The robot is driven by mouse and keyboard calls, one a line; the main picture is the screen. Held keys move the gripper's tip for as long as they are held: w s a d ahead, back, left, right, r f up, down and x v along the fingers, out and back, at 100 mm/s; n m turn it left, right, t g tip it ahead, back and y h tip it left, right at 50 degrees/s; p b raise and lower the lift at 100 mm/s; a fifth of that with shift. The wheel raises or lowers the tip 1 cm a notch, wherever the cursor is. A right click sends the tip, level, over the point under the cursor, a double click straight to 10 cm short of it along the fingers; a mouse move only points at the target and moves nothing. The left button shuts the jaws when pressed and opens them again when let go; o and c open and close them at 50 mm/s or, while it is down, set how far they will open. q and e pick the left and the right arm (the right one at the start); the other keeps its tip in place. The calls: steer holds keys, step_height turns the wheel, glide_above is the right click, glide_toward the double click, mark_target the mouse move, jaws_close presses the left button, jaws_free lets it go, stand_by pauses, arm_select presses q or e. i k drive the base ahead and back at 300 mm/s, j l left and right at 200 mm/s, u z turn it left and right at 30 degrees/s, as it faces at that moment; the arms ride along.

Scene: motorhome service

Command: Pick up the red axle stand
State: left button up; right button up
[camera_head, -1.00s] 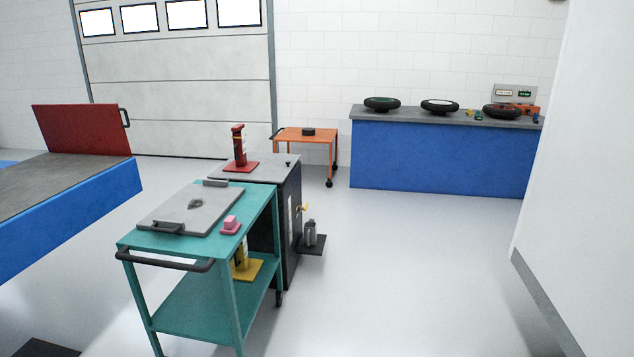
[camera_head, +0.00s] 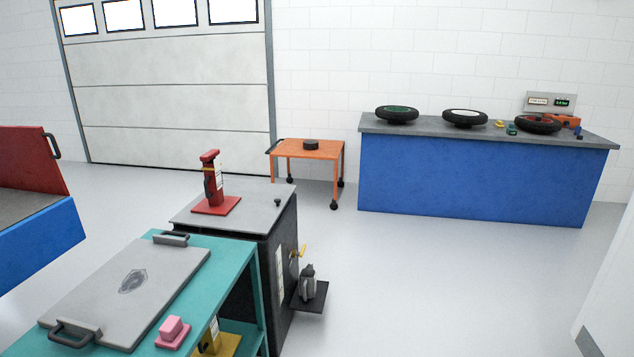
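The red axle stand (camera_head: 212,184) stands upright on a square red base, on the grey top of a dark cabinet (camera_head: 238,212) left of the middle of the head view. A pale band shows on its column. Nothing hides it. Neither of my grippers shows in the head view.
A teal cart (camera_head: 246,268) with a grey handled tray (camera_head: 128,290) and pink block (camera_head: 172,332) stands close in front. A yellow stand (camera_head: 212,338) is below. An orange cart (camera_head: 308,152) and blue workbench (camera_head: 470,175) with wheels stand behind.

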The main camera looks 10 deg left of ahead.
mark_target(215, 203)
steer(key=i, duration=1.65)
